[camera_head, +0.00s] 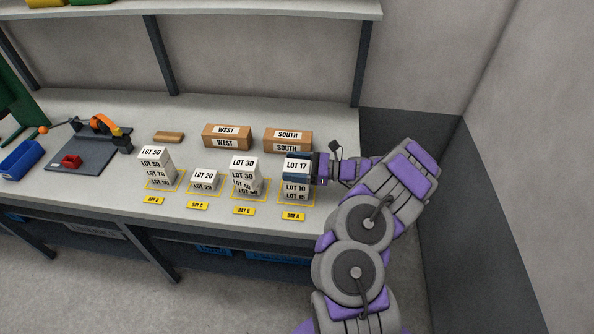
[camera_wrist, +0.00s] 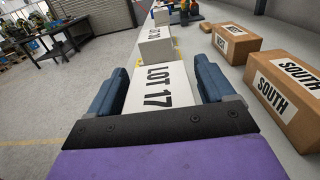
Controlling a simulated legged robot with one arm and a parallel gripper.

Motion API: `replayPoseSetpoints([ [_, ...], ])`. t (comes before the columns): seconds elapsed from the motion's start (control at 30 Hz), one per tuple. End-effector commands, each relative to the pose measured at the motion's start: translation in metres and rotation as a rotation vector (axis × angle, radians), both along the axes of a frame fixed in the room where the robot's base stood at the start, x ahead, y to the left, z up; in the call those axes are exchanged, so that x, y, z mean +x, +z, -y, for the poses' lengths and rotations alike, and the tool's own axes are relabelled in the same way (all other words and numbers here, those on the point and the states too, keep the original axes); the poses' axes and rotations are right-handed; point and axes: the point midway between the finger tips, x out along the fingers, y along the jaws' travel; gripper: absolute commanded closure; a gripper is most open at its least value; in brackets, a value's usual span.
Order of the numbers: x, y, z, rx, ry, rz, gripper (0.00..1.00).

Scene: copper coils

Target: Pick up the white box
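A white box marked LOT 17 (camera_head: 297,165) is on top of the stack at the right-hand bay, above white boxes marked LOT 10 and LOT 15 (camera_head: 296,191). My gripper (camera_head: 298,176) is at this top box from the right, with one dark blue finger across its front face. In the wrist view my gripper (camera_wrist: 168,85) has a finger on each side of the LOT 17 box (camera_wrist: 160,88). The fingers are very close to its sides; whether they press on it cannot be told.
White stacks stand to the left: LOT 30 (camera_head: 243,172), LOT 20 (camera_head: 204,180) and LOT 50 (camera_head: 156,166). Brown SOUTH (camera_head: 288,139) and WEST (camera_head: 227,136) cartons sit behind. A shelf (camera_head: 200,12) is above the bench (camera_head: 120,205).

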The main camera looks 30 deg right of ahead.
Motion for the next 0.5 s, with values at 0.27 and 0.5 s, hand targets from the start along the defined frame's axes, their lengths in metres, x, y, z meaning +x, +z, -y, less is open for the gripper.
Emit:
replayPoseSetpoints([
  [0.27, 0.0000, -0.0001, 0.0000, 0.000, 0.000, 0.000, 0.45],
  [0.5, 0.0001, -0.0001, -0.0001, 0.000, 0.000, 0.000, 0.68],
])
